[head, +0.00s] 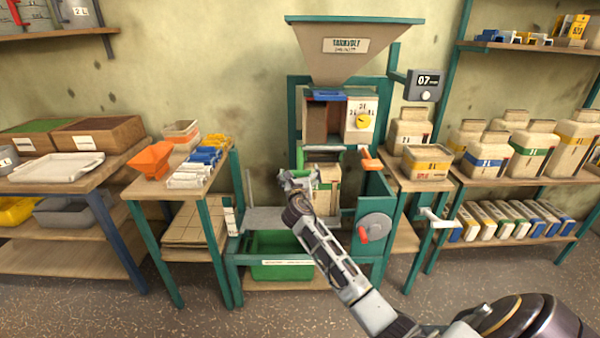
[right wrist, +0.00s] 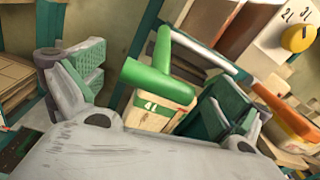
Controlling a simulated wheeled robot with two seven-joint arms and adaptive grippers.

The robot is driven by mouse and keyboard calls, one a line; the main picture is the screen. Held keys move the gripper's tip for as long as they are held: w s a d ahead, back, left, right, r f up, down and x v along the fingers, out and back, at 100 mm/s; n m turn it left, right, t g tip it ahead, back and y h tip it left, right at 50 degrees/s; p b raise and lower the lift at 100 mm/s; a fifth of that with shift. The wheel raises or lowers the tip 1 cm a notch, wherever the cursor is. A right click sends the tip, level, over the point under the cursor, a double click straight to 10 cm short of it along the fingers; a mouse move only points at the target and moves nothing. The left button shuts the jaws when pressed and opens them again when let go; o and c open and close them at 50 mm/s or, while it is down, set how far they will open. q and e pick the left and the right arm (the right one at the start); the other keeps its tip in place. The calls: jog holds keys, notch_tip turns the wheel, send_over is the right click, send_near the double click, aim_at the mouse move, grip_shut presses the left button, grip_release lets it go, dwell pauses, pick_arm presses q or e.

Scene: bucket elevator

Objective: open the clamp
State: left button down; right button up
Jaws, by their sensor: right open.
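The clamp under the hopper machine has a bright green handle (head: 300,157) at the left end of a pale bar (head: 335,149). An orange lever (head: 371,161) is at the bar's right end. My left gripper is not in view.
The hopper (head: 355,60) stands above, with a yellow knob (head: 363,121). A green bin (head: 283,252) sits below and a grey crank wheel (head: 375,229) is at the lower right. Side tables hold an orange scoop (head: 151,160) and a yellow-banded box (head: 427,162).

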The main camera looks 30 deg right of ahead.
jog(key=shift+x, duration=1.2)
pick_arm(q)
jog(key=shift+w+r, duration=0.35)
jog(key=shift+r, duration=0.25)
pick_arm(e)
jog(key=shift+w+d, duration=0.1)
jog(key=c, duration=1.2)
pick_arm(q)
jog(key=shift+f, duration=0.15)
pick_arm(e)
jog(key=shift+o, duration=0.2)
jog(key=shift+r, duration=0.1)
